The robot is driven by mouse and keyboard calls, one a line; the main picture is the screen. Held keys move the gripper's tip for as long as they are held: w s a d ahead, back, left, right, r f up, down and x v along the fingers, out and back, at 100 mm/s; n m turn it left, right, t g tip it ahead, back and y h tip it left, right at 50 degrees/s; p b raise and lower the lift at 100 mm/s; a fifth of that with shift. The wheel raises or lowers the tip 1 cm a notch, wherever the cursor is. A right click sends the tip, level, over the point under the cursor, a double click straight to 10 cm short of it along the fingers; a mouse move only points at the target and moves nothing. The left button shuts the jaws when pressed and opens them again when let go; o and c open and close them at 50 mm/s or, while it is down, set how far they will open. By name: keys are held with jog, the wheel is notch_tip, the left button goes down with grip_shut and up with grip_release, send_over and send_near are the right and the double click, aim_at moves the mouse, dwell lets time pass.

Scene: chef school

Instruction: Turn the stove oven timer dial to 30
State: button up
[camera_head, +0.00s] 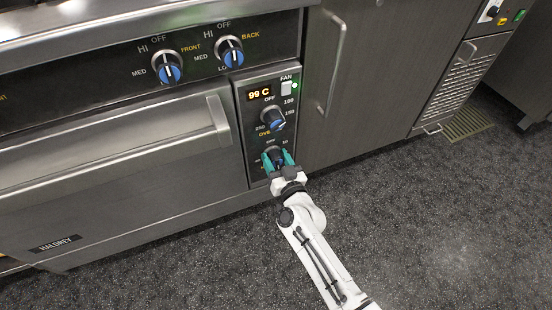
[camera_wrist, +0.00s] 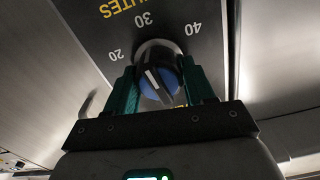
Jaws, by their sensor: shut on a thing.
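The timer dial (camera_wrist: 158,84) is a black and blue knob on the oven's control panel, lowest on that panel in the head view. My gripper (camera_head: 278,160) has its teal fingers on either side of the dial and is shut on it. In the wrist view the markings 20, 30 and 40 and part of the word MINUTES show upside down beyond the dial. A pale pointer line shows on the knob's face, but I cannot tell which number it marks. In the head view my gripper hides most of the dial and its lower markings.
The oven temperature dial (camera_head: 273,119) sits just above the timer dial, below a display (camera_head: 259,93) reading 99 C. The oven door handle (camera_head: 218,121) is close on the left. A cabinet handle (camera_head: 332,66) stands out to the right. The floor (camera_head: 430,220) in front is clear.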

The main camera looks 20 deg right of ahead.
jog(key=shift+m, duration=0.7)
jog(key=o, duration=1)
jog(key=shift+c, duration=0.2)
jog(key=shift+s, duration=0.1)
jog(key=s+p, duration=0.3)
jog(key=s, duration=0.7)
jog(key=shift+s, duration=0.35)
